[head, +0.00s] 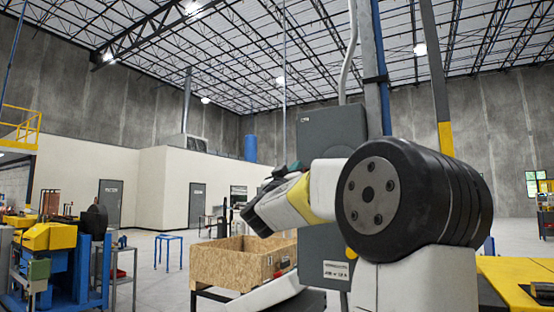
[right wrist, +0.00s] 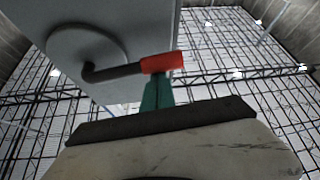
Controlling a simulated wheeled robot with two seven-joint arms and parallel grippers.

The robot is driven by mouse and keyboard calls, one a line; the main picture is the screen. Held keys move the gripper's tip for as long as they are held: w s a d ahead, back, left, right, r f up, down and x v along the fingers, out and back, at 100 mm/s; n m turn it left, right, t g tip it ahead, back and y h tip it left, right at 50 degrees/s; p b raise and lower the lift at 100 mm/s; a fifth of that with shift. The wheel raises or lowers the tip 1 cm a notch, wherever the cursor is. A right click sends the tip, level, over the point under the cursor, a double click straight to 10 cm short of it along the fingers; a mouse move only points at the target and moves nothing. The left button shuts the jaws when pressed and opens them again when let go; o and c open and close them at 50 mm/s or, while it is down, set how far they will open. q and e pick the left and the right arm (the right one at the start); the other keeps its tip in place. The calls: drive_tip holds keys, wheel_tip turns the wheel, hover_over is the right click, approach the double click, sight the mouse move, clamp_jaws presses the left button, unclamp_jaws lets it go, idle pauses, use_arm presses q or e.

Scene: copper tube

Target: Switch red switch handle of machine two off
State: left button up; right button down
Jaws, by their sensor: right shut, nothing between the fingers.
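The red switch handle (right wrist: 162,63) shows in the right wrist view, on the end of a dark bent lever (right wrist: 110,72). The lever comes from a round grey hub (right wrist: 85,52) on the side of a grey cabinet (right wrist: 140,25). My right gripper (right wrist: 157,92) has teal fingers, shut and empty, with their tips right at the red handle. I cannot tell whether they touch it. In the head view the grey cabinet (head: 334,125) stands behind my right arm, and the right gripper (head: 282,172) is at its left side. The handle cannot be made out there. My left gripper is not in view.
A wooden crate (head: 238,262) on a stand is below and left of the cabinet. A blue and yellow machine (head: 50,240) stands at the far left, and a blue stool (head: 168,250) farther back. A yellow surface (head: 520,280) lies at the lower right.

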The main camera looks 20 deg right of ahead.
wheel_tip(320, 180, down, 6)
drive_tip(key=s+d+n+t+y, duration=0.1)
drive_tip(key=s+n+t+y, duration=0.1)
drive_tip(key=n+y, duration=0.4)
drive_tip(key=shift+d+f+n+y, duration=0.25)
drive_tip(key=shift+d+n+y, duration=0.15)
drive_tip(key=shift+n, duration=2.2)
drive_tip(key=shift+f, duration=0.1)
drive_tip(key=shift+d, duration=0.1)
